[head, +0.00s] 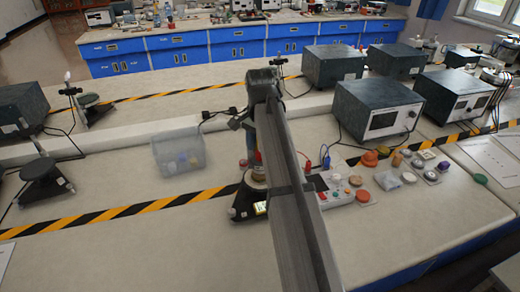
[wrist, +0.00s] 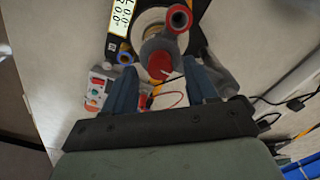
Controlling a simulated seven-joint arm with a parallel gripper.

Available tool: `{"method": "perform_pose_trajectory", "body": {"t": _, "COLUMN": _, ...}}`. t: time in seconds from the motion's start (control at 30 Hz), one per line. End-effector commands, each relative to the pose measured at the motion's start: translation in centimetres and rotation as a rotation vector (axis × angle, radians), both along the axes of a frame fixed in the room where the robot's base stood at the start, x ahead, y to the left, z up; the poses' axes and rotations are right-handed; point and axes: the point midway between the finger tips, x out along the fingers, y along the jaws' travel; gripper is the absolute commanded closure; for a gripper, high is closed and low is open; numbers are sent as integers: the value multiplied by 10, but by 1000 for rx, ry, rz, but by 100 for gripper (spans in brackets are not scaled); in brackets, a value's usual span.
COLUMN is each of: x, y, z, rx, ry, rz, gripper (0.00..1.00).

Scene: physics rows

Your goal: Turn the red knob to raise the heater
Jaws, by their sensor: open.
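A round red knob (wrist: 159,65) sits on a grey mount in the wrist view. A red-rimmed ring (wrist: 180,18) shows just above it. Behind them is a dark base with a lit display (wrist: 122,12) and a pale round plate (wrist: 150,17). My gripper (wrist: 160,70) is open, its blue fingers on either side of the knob; contact cannot be told. In the head view, the base with its display (head: 261,208) stands by the striped tape, and my arm hides most of the apparatus. The knob cannot be made out clearly there.
A clear bin (head: 178,152) stands left of the apparatus. A white control box with coloured buttons (head: 332,190) and red and blue leads lies close on its right. Several small items and dark box instruments (head: 378,108) stand further right.

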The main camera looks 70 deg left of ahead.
Motion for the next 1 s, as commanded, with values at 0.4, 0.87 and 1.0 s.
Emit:
{"method": "perform_pose_trajectory", "body": {"t": 0.4, "x": 0, "y": 2, "z": 81, "rx": 3, "ry": -1, "rz": 0, "gripper": 43}}
{"method": "perform_pose_trajectory", "body": {"t": 0.87, "x": 0, "y": 0, "z": 123, "rx": 1, "ry": 1, "rz": 0, "gripper": 43}}
{"method": "perform_pose_trajectory", "body": {"t": 1.0, "x": 0, "y": 0, "z": 123, "rx": 1, "ry": 1, "rz": 1, "gripper": 43}}
